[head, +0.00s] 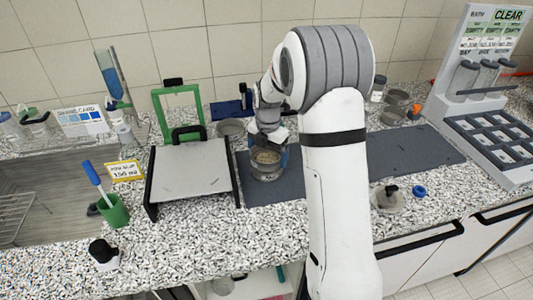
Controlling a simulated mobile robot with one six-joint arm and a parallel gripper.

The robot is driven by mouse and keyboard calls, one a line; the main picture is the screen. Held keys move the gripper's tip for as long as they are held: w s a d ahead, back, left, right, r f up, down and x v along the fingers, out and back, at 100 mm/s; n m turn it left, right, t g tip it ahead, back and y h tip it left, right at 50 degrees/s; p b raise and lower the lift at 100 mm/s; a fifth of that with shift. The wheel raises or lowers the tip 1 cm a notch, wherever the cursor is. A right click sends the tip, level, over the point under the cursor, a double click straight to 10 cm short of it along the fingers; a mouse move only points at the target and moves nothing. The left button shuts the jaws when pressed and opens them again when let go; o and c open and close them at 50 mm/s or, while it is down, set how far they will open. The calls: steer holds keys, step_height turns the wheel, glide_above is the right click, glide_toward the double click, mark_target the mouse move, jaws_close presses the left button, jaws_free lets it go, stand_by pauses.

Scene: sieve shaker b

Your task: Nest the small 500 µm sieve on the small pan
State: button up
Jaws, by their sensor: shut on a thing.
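My gripper (270,142) is over the left part of the dark mat, shut on the rim of a small round metal sieve (265,158). Tan material shows inside the sieve. A round metal piece that looks like the small pan (267,176) shows directly below it, on the mat. The two look stacked or nearly so; I cannot tell whether the sieve is seated in the pan or just above it. My arm hides the right side of both, and the sieve's mesh label cannot be read.
A grey board with a black frame (190,170) stands close to the left. Other round metal dishes (231,128) sit behind. A rack with jars (490,120) is at the far right. The mat (425,146) is clear right of my arm.

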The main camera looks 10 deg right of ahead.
steer(key=shift+f, duration=0.3)
stand_by(0.5)
steer(key=o, duration=0.7)
steer(key=shift+s, duration=0.1)
steer(key=shift+r+p, duration=2)
steer(key=shift+r, duration=1.6)
